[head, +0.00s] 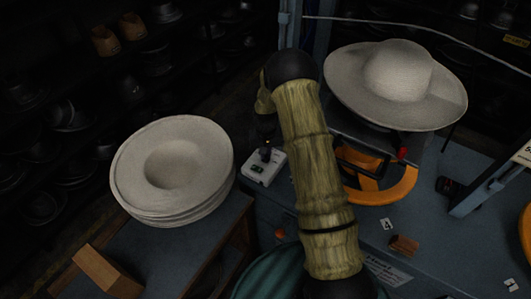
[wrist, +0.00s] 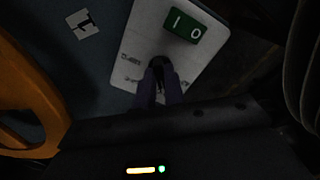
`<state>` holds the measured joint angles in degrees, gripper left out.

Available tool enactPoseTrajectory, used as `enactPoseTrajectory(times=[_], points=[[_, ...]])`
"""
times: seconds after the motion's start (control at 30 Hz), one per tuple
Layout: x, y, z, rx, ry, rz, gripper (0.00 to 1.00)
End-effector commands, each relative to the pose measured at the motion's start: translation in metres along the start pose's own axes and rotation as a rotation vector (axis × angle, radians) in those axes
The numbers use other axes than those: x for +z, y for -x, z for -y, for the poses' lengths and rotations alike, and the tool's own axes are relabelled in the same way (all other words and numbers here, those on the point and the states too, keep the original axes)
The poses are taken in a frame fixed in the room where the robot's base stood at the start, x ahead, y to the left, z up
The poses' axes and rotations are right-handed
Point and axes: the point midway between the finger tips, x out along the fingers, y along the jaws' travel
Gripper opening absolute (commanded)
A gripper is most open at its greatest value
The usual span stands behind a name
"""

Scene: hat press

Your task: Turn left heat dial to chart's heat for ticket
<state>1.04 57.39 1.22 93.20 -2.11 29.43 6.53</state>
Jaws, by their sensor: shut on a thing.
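The left heat dial's white plate (head: 262,168) lies at the left end of the bench, beyond my arm. In the wrist view the plate (wrist: 145,35) bears a green display (wrist: 186,26) that seems to read 1 and 0, tilted. My gripper (wrist: 160,72) is shut on the dark dial knob, which is mostly hidden between the fingers. In the head view my gripper (head: 266,138) is small and dark above the plate. A white card (head: 523,153) is cut off at the right edge; its writing is unreadable, and I cannot tell if it is the chart or the ticket.
A pale hat (head: 398,70) sits on the press, with an orange ring (head: 385,190) below it. Stacked felt discs (head: 172,165) stand on a table at left. A small tag (wrist: 83,23) lies left of the plate. Small cards and a wooden block (head: 404,245) lie on the bench.

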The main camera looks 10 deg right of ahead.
Motion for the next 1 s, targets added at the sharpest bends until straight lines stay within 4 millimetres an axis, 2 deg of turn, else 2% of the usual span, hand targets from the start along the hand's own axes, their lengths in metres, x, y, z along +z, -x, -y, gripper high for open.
enactPoseTrajectory(times=[0.13, 0.17, 0.27, 0.67, 0.87, 1.0], points=[[0.001, 0.000, 0.000, 0.000, 0.001, 0.002, 0.00], [0.001, 0.000, 0.000, 0.000, 0.001, 0.002, 0.13], [0.000, 0.000, 0.000, 0.000, 0.001, 0.001, 0.32], [-0.001, 0.004, 0.000, 0.000, 0.001, -0.002, 0.33], [-0.001, 0.026, 0.001, -0.001, 0.002, -0.004, 0.33], [-0.001, 0.052, 0.000, -0.001, 0.001, -0.004, 0.33]])
